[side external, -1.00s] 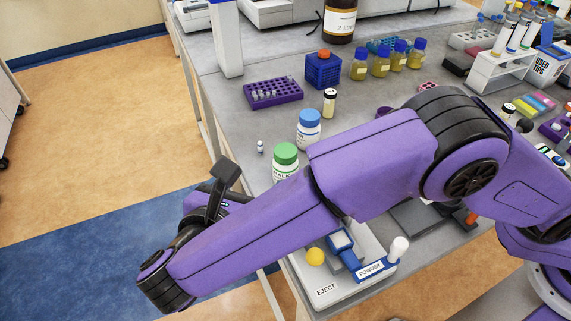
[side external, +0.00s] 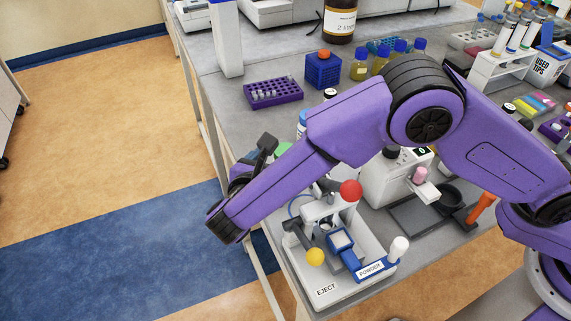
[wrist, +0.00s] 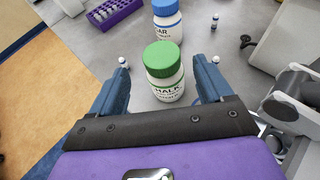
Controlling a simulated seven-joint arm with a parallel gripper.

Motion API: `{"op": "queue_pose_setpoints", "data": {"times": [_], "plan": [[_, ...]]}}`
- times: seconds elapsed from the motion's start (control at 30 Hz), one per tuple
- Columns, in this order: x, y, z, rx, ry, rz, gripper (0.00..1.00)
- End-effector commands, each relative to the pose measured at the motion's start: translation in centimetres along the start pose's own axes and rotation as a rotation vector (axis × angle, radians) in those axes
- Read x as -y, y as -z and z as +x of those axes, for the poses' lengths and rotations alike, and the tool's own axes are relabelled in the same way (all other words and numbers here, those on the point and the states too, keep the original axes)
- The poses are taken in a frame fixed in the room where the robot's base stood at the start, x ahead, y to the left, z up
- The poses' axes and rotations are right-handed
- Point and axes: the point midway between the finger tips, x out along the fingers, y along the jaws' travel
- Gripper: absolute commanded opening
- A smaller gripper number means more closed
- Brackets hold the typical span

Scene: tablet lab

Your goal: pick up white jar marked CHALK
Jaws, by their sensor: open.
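The white jar marked CHALK (wrist: 165,84) has a green lid and stands upright in the wrist view, with part of its label showing. In the side view only a sliver of its green lid (side external: 284,149) shows behind my arm. My gripper (wrist: 161,68) is open, with one blue finger on either side of the jar in the wrist view. Gaps show between the jar and both fingers, and nothing is held.
A white jar with a blue lid (wrist: 167,21) stands just beyond the CHALK jar. A purple rack (side external: 273,93) stands farther back. The powder device (side external: 330,290) is at the front edge.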

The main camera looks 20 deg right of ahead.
Motion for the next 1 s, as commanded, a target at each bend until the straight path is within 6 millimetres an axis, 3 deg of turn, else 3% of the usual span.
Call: {"op": "queue_pose_setpoints", "data": {"times": [0.17,0.43,0.7,0.77,0.9,1.0], "plan": [[0.1,0.1,1.2,0.0,0.001,-0.001,0.79],[0.3,0.3,4.8,0.001,0.002,-0.001,0.79],[0.3,0.3,5.2,0.0,-0.001,0.0,0.79],[0.3,0.3,5.2,0.0,-0.001,0.0,0.63],[0.3,0.3,5.2,0.0,0.0,0.0,0.2],[0.3,0.2,5.2,0.0,-0.001,0.0,0.2]]}}
